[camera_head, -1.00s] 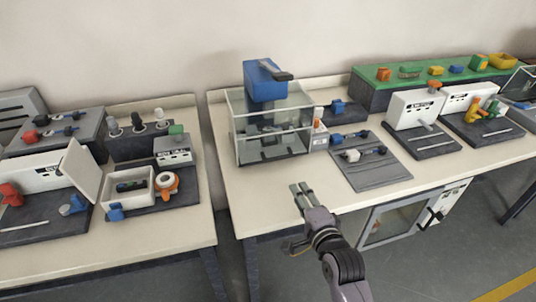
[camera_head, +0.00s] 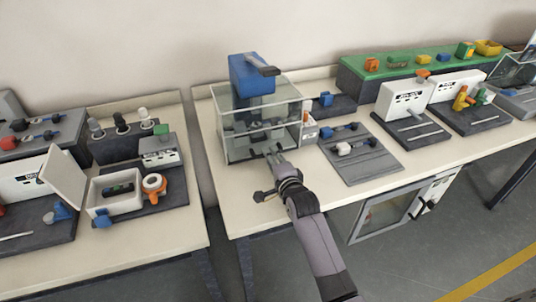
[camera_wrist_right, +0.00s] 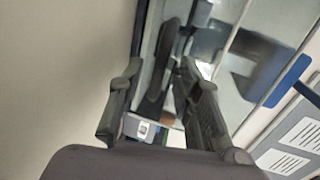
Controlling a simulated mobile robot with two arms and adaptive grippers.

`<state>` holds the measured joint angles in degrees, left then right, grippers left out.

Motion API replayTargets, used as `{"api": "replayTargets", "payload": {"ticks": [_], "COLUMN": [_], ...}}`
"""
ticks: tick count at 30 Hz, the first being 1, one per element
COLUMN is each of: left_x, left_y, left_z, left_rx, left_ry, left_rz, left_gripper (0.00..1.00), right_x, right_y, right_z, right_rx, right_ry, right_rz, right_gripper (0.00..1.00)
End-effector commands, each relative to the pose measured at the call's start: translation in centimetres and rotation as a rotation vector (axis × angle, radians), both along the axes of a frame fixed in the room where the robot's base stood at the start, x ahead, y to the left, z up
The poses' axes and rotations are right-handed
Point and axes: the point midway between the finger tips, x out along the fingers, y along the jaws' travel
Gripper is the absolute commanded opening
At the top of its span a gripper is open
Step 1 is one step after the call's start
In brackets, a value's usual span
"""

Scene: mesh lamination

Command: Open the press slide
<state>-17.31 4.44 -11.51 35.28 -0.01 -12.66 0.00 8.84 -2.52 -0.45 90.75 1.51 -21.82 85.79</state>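The press stands on the middle bench as a clear-walled box (camera_head: 232,150) with a blue block (camera_head: 250,75) and a dark handle on top. Dark parts show behind its clear walls. I cannot tell which part is the slide. My right gripper (camera_head: 272,154) is at the lower front of the box, close to its front wall; I cannot tell whether it touches. In the right wrist view the two fingers (camera_wrist_right: 158,75) are apart, and a dark bar (camera_wrist_right: 156,95) shows in the gap beyond them, not visibly gripped. My left gripper is not in view.
A grey tray (camera_head: 375,163) with blue and white connectors lies right of the press. A small white-and-orange unit (camera_head: 309,128) stands against the press's right side.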

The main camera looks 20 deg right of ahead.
Motion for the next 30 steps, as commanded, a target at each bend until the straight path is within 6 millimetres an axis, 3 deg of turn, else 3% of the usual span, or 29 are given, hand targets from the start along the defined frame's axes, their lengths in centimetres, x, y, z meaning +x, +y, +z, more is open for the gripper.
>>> {"api": "replayTargets", "payload": {"ticks": [6, 18, 30], "left_x": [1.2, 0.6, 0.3], "left_y": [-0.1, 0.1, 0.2], "left_z": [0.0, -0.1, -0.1], "left_rx": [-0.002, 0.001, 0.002], "left_ry": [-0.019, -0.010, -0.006], "left_rz": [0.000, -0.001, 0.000], "left_gripper": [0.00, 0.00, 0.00], "right_x": [2.6, 3.2, 3.1], "right_y": [0.1, 0.1, 0.1], "right_z": [-0.6, -0.7, -0.7], "right_rx": [-0.001, 0.000, 0.000], "right_ry": [0.000, -0.001, 0.000], "right_rz": [0.000, 0.000, 0.000], "right_gripper": [0.31, 0.31, 0.05]}}
